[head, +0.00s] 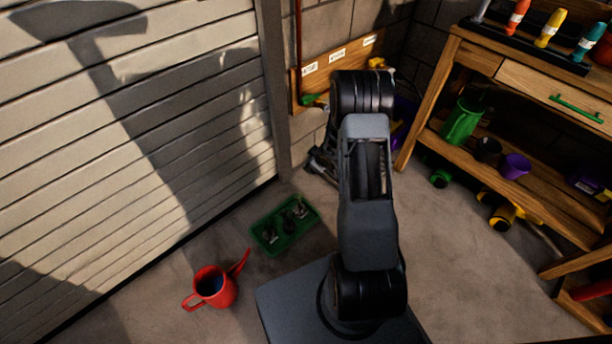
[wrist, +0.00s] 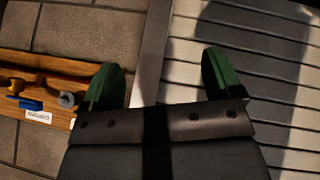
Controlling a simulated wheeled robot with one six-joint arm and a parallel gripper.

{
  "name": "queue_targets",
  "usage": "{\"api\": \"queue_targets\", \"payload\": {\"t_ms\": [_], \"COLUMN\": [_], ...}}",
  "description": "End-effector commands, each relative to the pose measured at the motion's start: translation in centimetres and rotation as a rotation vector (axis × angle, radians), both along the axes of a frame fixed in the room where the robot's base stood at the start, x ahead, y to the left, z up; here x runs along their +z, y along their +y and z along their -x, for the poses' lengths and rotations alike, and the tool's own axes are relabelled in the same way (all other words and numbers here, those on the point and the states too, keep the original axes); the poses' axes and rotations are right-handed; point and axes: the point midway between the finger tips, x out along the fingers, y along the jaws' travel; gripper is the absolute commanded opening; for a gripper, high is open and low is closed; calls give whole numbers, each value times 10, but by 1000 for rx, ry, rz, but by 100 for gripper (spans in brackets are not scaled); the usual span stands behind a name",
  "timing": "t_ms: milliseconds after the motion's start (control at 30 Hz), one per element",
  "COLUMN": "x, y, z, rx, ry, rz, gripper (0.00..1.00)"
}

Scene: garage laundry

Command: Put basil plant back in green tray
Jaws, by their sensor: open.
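The green tray (head: 284,248) lies on the floor in the head view, left of my arm and near the shutter's foot. Several small dark items stand in it; I cannot tell whether one is a basil plant. No basil plant is clearly recognisable elsewhere. My gripper (wrist: 163,82) is open in the wrist view, its two green fingertips wide apart with nothing between them. It faces the wall and the shutter, away from the tray. In the head view my arm mostly hides it.
A red watering can (head: 214,288) stands on the floor near the tray. The slatted shutter (head: 130,130) fills the left. A wooden workbench (head: 440,85) with pots on its lower shelf stands right. A wooden tool rail (wrist: 38,68) is on the wall.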

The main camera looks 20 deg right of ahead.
Motion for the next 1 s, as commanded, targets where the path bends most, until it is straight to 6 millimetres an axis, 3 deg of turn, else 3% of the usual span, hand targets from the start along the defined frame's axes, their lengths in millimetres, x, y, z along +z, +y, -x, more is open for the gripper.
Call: {"api": "queue_targets", "payload": {"t_ms": [33,200,400,500,700,833,1000], "x": [37,132,210,232,255,261,262], "y": [4,24,68,91,125,137,142], "z": [-1,29,100,138,197,218,227], "rx": [-47,-236,-404,-453,-488,-492,-492], "ry": [9,86,195,253,351,389,409], "rz": [33,67,-4,-60,-156,-191,-206], "gripper": [85,85,85,85,85,85,85]}}
